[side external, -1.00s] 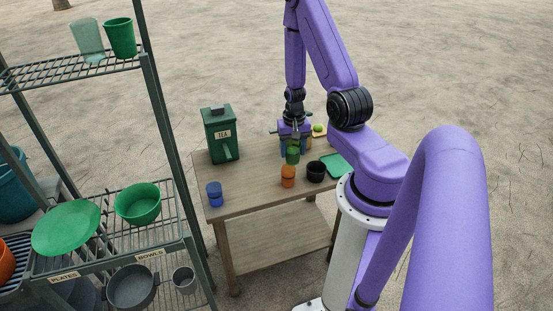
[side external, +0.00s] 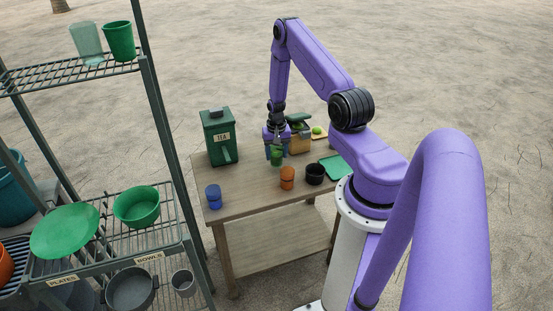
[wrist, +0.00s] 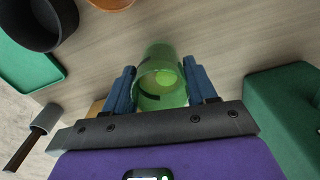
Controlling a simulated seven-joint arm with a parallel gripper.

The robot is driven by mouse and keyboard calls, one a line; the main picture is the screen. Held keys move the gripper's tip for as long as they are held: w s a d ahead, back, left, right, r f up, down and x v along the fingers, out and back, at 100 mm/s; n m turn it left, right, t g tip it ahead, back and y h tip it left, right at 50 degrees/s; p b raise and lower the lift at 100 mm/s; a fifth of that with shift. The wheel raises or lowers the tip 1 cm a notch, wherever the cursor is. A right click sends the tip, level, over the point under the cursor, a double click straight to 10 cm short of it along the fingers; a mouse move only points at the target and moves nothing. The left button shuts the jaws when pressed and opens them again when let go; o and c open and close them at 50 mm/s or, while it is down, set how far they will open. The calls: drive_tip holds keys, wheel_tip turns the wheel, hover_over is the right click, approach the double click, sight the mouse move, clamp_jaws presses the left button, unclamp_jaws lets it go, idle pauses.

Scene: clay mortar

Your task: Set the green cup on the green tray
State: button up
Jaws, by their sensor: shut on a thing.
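The green cup (side external: 277,158) is see-through green and shows between the blue fingers in the wrist view (wrist: 160,80). My gripper (side external: 276,149) is shut on it; the fingers lie on both sides of the cup. I cannot tell whether its base clears the table.
An orange cup (side external: 287,178) and a black cup (side external: 314,174) stand between the green cup and the tray. A blue cup (side external: 214,197) stands at the front left, and a green tea box (side external: 219,137) at the back left. A wooden box (side external: 299,140) stands behind. The table's front middle is clear.

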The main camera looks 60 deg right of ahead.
sight(276, 159)
drive_tip(key=shift+f, duration=1.5)
drive_tip(key=shift+f, duration=0.15)
drive_tip(key=o, duration=0.8)
